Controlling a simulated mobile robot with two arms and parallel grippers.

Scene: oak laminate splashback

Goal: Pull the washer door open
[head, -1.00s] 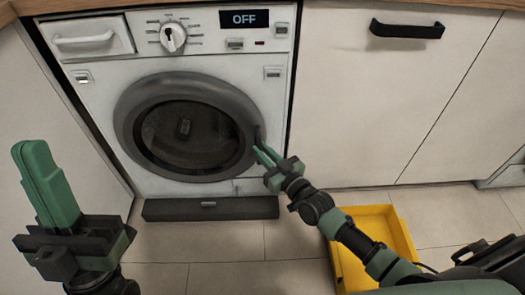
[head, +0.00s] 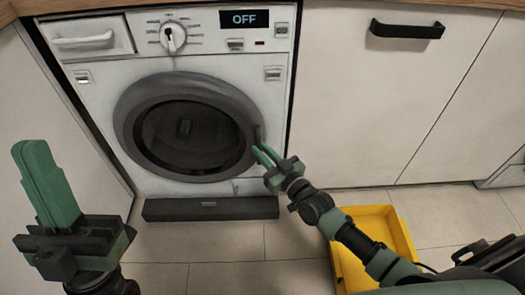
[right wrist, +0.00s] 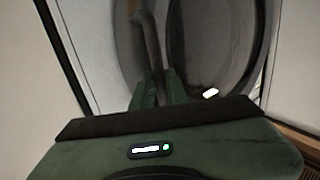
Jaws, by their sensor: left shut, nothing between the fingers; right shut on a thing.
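The washer (head: 215,52) is white, with a round grey-rimmed door (head: 125,122) and dark glass. The door looks closed or very nearly so; I cannot tell if there is a small gap. My right gripper (head: 262,154) is at the door's right edge, shut on the door handle. In the right wrist view the fingers (right wrist: 158,90) are around the grey handle (right wrist: 150,38), beside the dark glass. The exact contact is partly hidden. My left gripper (head: 45,180) is shut and empty, raised at the lower left, apart from the washer.
A yellow tray (head: 402,236) lies on the tiled floor under my right arm. White cabinet fronts (head: 370,110) with a black handle (head: 407,29) stand to the right. A white panel (head: 60,125) is at the left.

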